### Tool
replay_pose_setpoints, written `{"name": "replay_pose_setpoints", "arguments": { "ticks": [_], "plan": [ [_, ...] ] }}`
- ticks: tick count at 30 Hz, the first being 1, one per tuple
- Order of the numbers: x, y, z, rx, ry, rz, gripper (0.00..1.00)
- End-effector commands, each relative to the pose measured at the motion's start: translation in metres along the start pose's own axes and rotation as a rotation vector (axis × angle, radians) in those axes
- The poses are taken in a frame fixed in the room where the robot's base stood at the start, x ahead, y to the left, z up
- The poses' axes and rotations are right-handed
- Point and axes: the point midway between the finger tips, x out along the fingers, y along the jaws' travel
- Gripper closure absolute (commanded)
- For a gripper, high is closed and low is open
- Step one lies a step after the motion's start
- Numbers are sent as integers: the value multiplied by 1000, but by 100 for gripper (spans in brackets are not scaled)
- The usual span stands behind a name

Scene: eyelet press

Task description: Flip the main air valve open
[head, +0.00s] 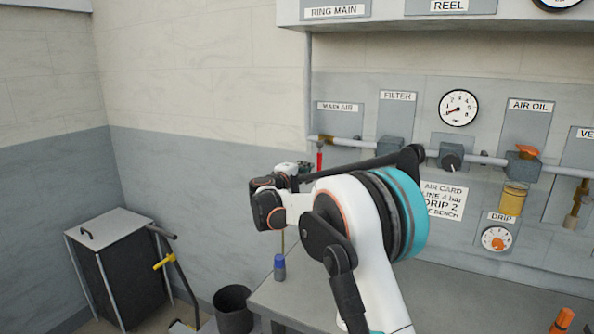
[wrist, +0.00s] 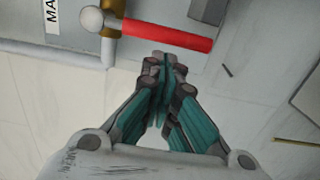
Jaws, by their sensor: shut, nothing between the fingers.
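The main air valve shows in the head view as a red lever (head: 319,159) hanging down from the pipe under the MAIN AIR label (head: 337,107). In the wrist view the red lever (wrist: 168,36) lies across the top, at right angles to the pipe, joined to a brass body (wrist: 110,25). My gripper (wrist: 164,58) is shut and empty, its fingertips close beside the lever's long side. Whether they touch it I cannot tell. In the head view my gripper (head: 302,169) is just left of the lever, partly hidden by my arm.
Along the pipe to the right are the filter (head: 390,146) and the air oil unit (head: 524,165). A dark bin (head: 233,310) and a cabinet (head: 115,262) are at left. The wall left of the valve is clear.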

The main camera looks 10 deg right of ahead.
Motion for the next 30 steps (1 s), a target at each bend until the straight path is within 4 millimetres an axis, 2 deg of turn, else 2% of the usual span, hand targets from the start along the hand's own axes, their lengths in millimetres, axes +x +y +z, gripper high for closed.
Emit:
{"name": "replay_pose_setpoints", "arguments": {
  "ticks": [14,30],
  "plan": [
    [0,0,2,-6,0,0,100],
    [0,-3,10,-97,0,5,100]
  ]
}}
